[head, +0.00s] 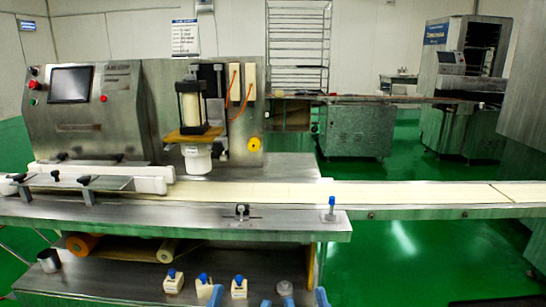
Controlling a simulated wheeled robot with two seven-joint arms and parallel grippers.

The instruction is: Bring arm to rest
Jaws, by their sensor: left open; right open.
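The task names no object, only my arms. Only the blue fingertips of my grippers show, at the bottom edge of the head view. My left gripper (241,299) is open, its fingertips apart in front of the lower shelf. My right gripper (305,299) is open just to its right, with nothing seen between its fingertips. The rest of both grippers and the arms are out of the picture.
The encrusting machine (130,110) stands at the left behind a long conveyor belt (270,192). Several small white blue-topped containers (173,283) and a metal cup (48,261) stand on the lower shelf (120,285). Green floor (420,260) is clear at the right.

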